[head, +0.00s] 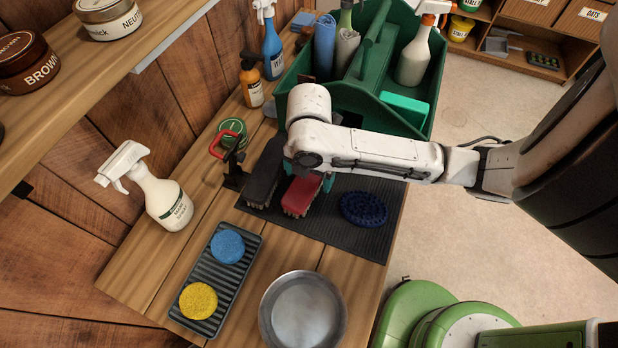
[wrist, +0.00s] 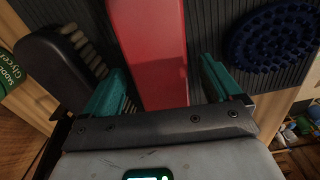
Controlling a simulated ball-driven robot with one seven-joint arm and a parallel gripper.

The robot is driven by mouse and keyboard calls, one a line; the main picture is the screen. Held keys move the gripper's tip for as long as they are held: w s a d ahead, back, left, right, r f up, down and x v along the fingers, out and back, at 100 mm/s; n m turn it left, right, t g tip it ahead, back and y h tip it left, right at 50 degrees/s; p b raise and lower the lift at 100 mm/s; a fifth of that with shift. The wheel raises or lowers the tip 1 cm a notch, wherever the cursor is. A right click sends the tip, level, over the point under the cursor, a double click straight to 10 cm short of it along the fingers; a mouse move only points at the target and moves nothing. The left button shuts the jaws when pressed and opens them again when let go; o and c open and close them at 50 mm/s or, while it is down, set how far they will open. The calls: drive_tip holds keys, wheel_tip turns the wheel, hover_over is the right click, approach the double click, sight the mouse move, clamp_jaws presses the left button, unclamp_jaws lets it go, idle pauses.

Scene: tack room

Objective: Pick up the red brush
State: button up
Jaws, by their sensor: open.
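The red brush (head: 302,194) lies on a dark ribbed mat (head: 365,232), bristles down, between a dark brush and a blue oval curry comb. My arm hides its far end in the head view. In the wrist view the red brush (wrist: 150,45) runs between the two teal fingers of my gripper (wrist: 162,88). The fingers are open, one on each side of the brush, with a gap showing on the right side. I cannot tell whether the left finger touches it.
The dark brush (head: 263,172) lies close on the left, also in the wrist view (wrist: 50,65). The blue curry comb (head: 363,208) is to the right. A green tote (head: 418,128) stands behind, a metal bowl (head: 268,312) in front. A white spray bottle (head: 168,203) stands left.

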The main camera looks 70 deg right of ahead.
drive_tip(key=shift+f, duration=0.4)
drive_tip(key=c, duration=1.2)
drive_tip(key=shift+r, duration=0.15)
